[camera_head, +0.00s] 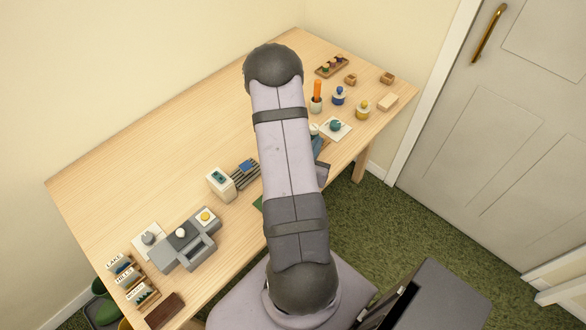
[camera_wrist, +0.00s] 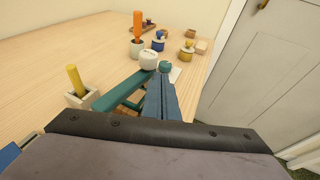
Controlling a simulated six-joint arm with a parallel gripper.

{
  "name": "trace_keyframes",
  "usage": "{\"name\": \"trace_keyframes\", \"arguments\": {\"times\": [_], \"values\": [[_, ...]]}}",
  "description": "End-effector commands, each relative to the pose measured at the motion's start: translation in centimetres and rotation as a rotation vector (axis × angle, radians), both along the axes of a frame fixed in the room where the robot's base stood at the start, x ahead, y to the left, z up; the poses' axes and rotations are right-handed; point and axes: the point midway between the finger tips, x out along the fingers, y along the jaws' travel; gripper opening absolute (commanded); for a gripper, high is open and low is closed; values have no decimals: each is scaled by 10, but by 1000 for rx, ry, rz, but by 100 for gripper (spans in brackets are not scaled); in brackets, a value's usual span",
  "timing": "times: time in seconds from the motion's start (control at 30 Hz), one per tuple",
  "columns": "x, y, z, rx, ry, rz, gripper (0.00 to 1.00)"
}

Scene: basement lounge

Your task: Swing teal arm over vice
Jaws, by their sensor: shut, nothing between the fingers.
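The teal arm (camera_wrist: 120,90) is a long bar in the wrist view, running from the lower left up toward a white round knob (camera_wrist: 148,61). My gripper (camera_wrist: 161,80) shows as two blue fingers pressed together and empty, just right of the teal bar. I cannot tell whether they touch it. In the head view my gripper (camera_head: 318,144) is mostly behind my own arm, which hides most of the teal arm. A pale block with an upright yellow peg (camera_wrist: 75,78) stands left of the bar's near end. I cannot tell for sure which object is the vice.
A teal round object (camera_head: 336,125) sits on a white tile beyond my fingers. A cup with an orange stick (camera_head: 317,98) and blue and yellow bottles stand farther back. A grey block (camera_head: 188,250) and labelled rack (camera_head: 133,280) are front left. The table's back left is clear.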

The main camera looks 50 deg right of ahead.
Motion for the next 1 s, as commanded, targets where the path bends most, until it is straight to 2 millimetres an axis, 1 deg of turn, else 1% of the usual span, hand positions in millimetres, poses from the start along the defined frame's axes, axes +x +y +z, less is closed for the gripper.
{"name": "trace_keyframes", "arguments": {"times": [0.7, 0.87, 1.0], "values": [[1, -1, 1, 0, 0, 24, 0], [1, -1, 7, 0, 0, 23, 0], [1, -1, 17, 0, 0, 23, 0]]}}
